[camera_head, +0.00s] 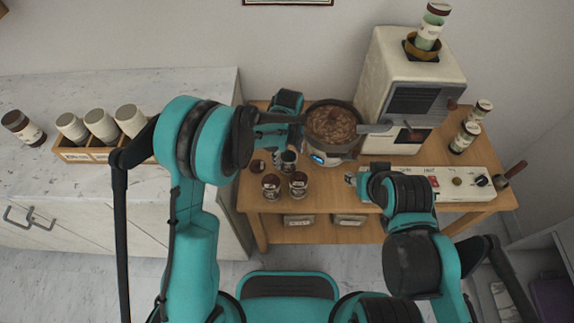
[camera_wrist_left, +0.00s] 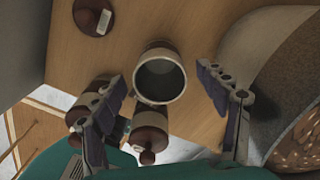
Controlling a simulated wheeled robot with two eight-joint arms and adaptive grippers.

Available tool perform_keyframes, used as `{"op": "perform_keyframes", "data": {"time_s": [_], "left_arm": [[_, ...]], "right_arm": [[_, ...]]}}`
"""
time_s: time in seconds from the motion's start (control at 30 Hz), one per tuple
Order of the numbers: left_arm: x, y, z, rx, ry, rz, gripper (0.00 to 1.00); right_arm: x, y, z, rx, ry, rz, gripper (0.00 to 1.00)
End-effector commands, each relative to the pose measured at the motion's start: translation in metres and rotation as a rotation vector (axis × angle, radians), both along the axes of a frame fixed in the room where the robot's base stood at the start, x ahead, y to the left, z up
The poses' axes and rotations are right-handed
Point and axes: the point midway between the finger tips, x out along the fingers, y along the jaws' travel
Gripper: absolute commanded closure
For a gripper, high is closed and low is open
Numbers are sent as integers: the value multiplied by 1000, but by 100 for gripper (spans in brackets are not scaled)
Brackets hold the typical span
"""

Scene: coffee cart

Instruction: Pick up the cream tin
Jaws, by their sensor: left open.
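Several small tins with brown lids stand on the left of the wooden cart, and their labels are too small to read. I cannot tell by label which is the cream tin. An open-topped tin (camera_wrist_left: 160,80) with a pale rim and dark inside stands between the fingers of my left gripper (camera_wrist_left: 162,84) in the left wrist view. It also shows in the head view (camera_head: 288,162). My left gripper is open around it, with a gap on both sides. A brown-lidded tin (camera_wrist_left: 150,132) stands close to it. My right gripper (camera_head: 351,179) is low at the cart's middle, its fingers unclear.
A brown lid-like disc (camera_wrist_left: 93,17) lies beside the tins. A round pot of brown grounds (camera_head: 333,124) stands right of the left gripper, before a white coffee machine (camera_head: 385,75). A white control panel (camera_head: 465,183) lies to the right. Cups (camera_head: 102,125) fill a wooden rack at left.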

Motion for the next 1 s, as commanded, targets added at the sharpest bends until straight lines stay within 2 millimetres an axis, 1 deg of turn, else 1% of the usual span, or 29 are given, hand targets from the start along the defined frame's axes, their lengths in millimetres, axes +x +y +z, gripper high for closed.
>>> {"op": "perform_keyframes", "data": {"time_s": [0.3,0.4,0.57,0.6,0.67,0.7,0.77,0.8,0.83,1.0], "left_arm": [[0,0,-45,-1,-1,2,26],[0,0,-51,-1,-1,2,26],[0,0,-49,-1,-1,3,26],[0,0,-49,-1,-1,3,31],[0,0,-49,-1,-1,3,47],[0,0,-49,-1,-1,3,57],[0,0,-49,0,-1,3,73],[0,0,-49,-1,-1,3,84],[0,0,-49,-1,-1,3,89],[0,0,-49,0,0,3,90]], "right_arm": [[0,0,-19,0,0,0,60],[0,0,-20,0,0,0,60],[0,0,-19,0,0,0,60],[0,0,-18,0,0,0,60],[0,0,-18,0,0,0,60],[0,0,-18,0,0,0,60],[0,0,-19,0,0,0,60],[0,0,-19,0,0,0,60],[0,0,-19,0,0,0,60],[0,0,-19,0,0,0,60]]}}
